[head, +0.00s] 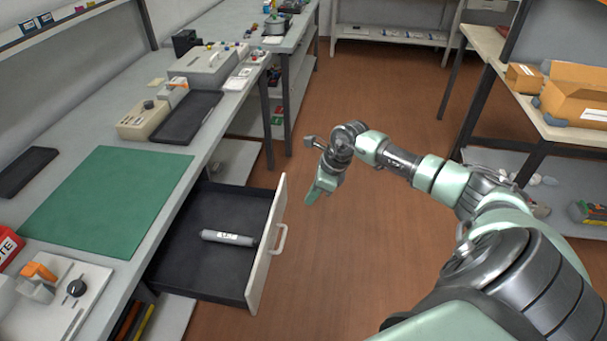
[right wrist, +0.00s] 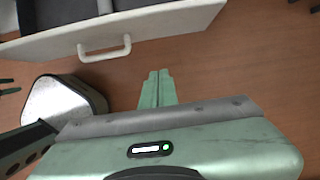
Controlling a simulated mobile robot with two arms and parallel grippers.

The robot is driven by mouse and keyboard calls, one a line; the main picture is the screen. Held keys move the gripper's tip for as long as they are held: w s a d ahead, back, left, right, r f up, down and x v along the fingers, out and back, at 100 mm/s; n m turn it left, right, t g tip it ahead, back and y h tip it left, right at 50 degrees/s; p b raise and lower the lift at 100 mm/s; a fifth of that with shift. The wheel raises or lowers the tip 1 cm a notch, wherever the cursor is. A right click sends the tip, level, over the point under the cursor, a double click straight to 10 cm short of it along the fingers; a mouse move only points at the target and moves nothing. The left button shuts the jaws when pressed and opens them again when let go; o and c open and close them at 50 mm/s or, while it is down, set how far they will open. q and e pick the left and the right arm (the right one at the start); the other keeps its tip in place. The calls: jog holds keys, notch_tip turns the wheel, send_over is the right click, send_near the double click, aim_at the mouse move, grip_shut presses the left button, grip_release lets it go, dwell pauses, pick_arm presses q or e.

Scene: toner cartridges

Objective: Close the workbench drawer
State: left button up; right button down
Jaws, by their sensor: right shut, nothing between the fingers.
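The workbench drawer (head: 200,285) stands pulled out from under the bench, with a dark interior and a white front panel (head: 262,255). A grey toner cartridge (head: 228,238) with a white label lies inside it. The drawer's handle (head: 281,239) is a pale bar on the outer face; the handle also shows in the right wrist view (right wrist: 104,52). My right gripper (head: 312,197) is shut and empty, in front of the drawer and apart from the handle. In the right wrist view its fingers (right wrist: 157,88) point toward the drawer front.
The workbench (head: 60,175) carries a green mat (head: 110,198), a black tray (head: 186,117) and several devices. A shelf unit with cardboard boxes (head: 575,92) stands at the right. The brown floor (head: 340,270) between them is clear.

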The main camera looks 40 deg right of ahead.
aim_at(280, 220)
pick_arm(q)
notch_tip(280, 220, down, 6)
jog(key=b, duration=0.5)
jog(key=shift+r, duration=0.1)
pick_arm(e)
jog(key=w+a+f, duration=0.4)
jog(key=w+f, duration=0.1)
jog(key=f, duration=0.2)
jog(key=shift+w+a+f, duration=0.15)
jog(key=shift+a+f, duration=0.05)
jog(key=shift+a, duration=0.1)
pick_arm(q)
jog(key=shift+w, duration=0.15)
pick_arm(e)
jog(key=shift+w+a, duration=0.1)
jog(key=shift+a, duration=0.05)
